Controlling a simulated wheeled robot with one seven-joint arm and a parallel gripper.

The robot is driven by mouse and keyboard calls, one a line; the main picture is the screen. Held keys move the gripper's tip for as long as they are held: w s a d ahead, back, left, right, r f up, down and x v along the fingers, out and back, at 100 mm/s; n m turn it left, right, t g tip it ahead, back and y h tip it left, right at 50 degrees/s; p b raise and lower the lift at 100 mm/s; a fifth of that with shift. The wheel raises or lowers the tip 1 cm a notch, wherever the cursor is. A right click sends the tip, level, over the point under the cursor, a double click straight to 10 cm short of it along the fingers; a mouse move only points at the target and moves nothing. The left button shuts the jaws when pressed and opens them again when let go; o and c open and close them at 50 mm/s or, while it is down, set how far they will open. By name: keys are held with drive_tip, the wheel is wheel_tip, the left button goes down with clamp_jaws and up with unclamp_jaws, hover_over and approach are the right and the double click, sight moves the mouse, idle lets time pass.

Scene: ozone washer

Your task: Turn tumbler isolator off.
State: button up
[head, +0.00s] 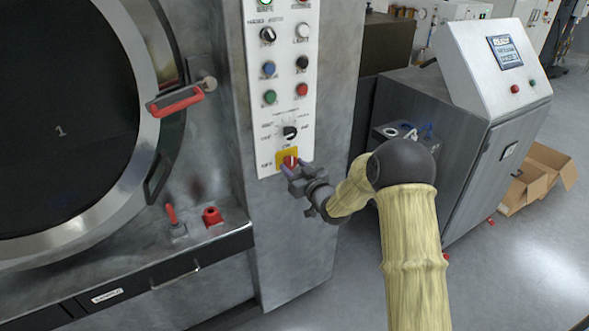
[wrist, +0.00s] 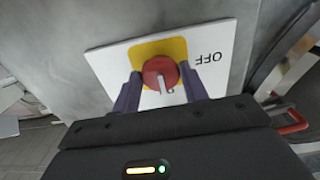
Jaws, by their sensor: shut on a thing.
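The tumbler isolator is a red rotary knob (wrist: 160,74) on a yellow plate (wrist: 147,48) at the bottom of a white control panel (head: 283,75). In the head view the yellow plate (head: 281,155) shows beside my gripper (head: 290,166). In the wrist view my gripper (wrist: 160,92) has one dark finger on each side of the red knob and is shut on it. The word OFF is printed to the right of the plate in the wrist view. A pale mark on the knob points down towards my gripper in that view.
Above the isolator the panel holds a black selector (head: 290,132) and several coloured buttons. The large round washer door (head: 60,120) with a red handle (head: 176,101) is at left. A metal console (head: 470,130) stands at right, with open floor in front.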

drive_tip(key=shift+f+n+b, duration=0.15)
drive_tip(key=shift+n+b, duration=0.15)
drive_tip(key=shift+b, duration=0.3)
drive_tip(key=n+b, duration=0.1)
drive_tip(key=b, duration=0.1)
drive_tip(key=n+b, duration=0.1)
drive_tip(key=b, duration=0.1)
drive_tip(key=shift+f+n+b, duration=0.25)
drive_tip(key=shift+n+b, duration=0.05)
drive_tip(key=shift+b, duration=0.1)
drive_tip(key=n+b, duration=0.5)
drive_tip(key=b, duration=0.3)
drive_tip(key=n+b, duration=0.6)
drive_tip(key=b, duration=0.1)
drive_tip(key=shift+r+b, duration=0.1)
drive_tip(key=shift+b, duration=0.2)
drive_tip(key=n+b, duration=0.1)
drive_tip(key=b, duration=0.1)
drive_tip(key=n+b, duration=0.1)
drive_tip(key=n, duration=0.1)
drive_tip(key=shift+r+n+b, duration=0.25)
drive_tip(key=shift+n+b, duration=0.05)
drive_tip(key=shift+b, duration=0.1)
drive_tip(key=o, duration=0.9)
drive_tip(key=shift+r, duration=0.1)
